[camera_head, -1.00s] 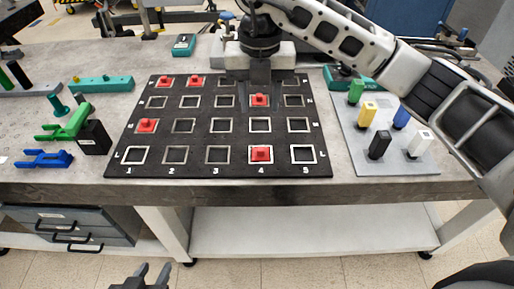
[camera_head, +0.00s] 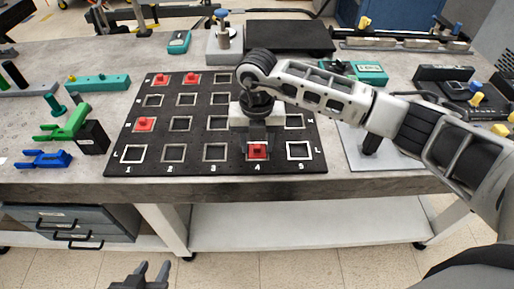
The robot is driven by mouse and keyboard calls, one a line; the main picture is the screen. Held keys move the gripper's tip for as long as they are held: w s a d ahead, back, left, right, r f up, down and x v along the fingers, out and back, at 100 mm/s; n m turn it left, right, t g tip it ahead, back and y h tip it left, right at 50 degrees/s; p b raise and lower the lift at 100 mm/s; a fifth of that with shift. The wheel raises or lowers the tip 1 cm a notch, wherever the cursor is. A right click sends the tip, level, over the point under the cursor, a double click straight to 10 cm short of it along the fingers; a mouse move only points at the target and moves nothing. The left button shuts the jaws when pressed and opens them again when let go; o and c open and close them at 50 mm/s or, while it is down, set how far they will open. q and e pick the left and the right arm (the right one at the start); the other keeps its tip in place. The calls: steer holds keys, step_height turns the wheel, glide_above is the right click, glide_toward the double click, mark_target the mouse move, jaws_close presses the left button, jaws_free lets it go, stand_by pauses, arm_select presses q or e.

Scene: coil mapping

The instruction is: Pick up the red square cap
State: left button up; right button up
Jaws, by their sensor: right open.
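Several red square caps sit on the black lettered board (camera_head: 192,172): two at the back left (camera_head: 190,78), one at the left edge (camera_head: 144,124), and one in the front row at column 4 (camera_head: 257,153). My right gripper (camera_head: 257,143) points down over the front column 4 cap, its open jaws at or just above it; contact cannot be told. The hand and arm hide the board squares behind it, including the other column 4 cap. My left gripper (camera_head: 152,276) is at the bottom edge, in front of the table, with its fingers apart and empty.
Green (camera_head: 66,123) and blue (camera_head: 44,159) clamp-like parts lie left of the board. My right arm covers much of the grey peg plate (camera_head: 382,161) on the right. The table's front edge (camera_head: 100,191) is clear.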

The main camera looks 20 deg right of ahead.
jaws_close()
